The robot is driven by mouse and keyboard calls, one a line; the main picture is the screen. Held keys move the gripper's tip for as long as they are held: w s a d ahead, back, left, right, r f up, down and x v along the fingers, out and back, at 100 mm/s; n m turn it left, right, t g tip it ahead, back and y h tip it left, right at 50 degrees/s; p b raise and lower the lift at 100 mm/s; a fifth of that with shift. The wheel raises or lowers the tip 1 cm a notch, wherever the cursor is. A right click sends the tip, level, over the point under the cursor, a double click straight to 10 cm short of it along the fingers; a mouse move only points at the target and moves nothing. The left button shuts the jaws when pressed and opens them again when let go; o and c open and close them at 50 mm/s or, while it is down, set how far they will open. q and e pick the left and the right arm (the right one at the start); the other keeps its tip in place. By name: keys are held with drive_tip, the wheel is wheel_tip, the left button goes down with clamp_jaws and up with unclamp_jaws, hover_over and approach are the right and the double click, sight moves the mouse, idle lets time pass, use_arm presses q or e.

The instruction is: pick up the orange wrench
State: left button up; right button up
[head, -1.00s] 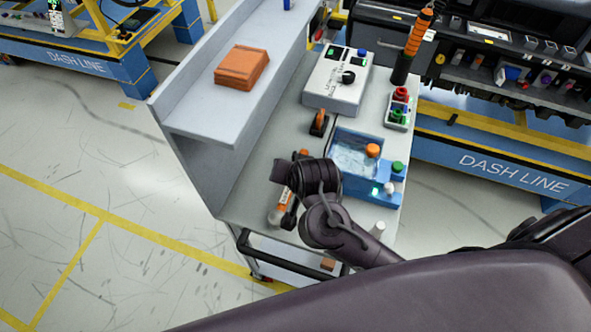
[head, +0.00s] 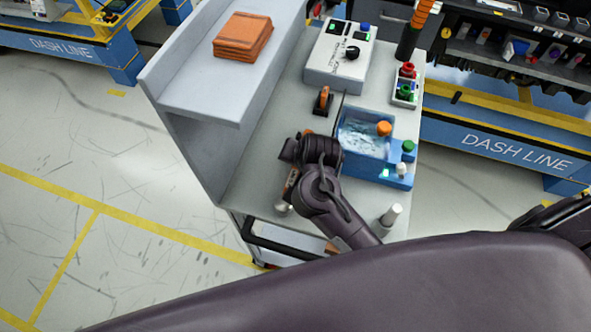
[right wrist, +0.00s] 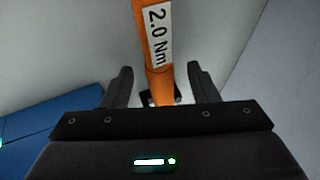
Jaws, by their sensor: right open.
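The orange wrench (right wrist: 157,45) shows in the right wrist view as an orange shaft with a white "2.0 Nm" label. It lies between the two fingers of my right gripper (right wrist: 160,82). The fingers are open, with a gap on each side of the shaft. In the head view my right gripper (head: 296,160) is over the cart top and hides most of the wrench. My left gripper is not in view.
A raised shelf (head: 190,92) with folded orange cloths (head: 242,38) borders the left.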

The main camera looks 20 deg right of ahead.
drive_tip(key=shift+r, duration=0.1)
clamp_jaws()
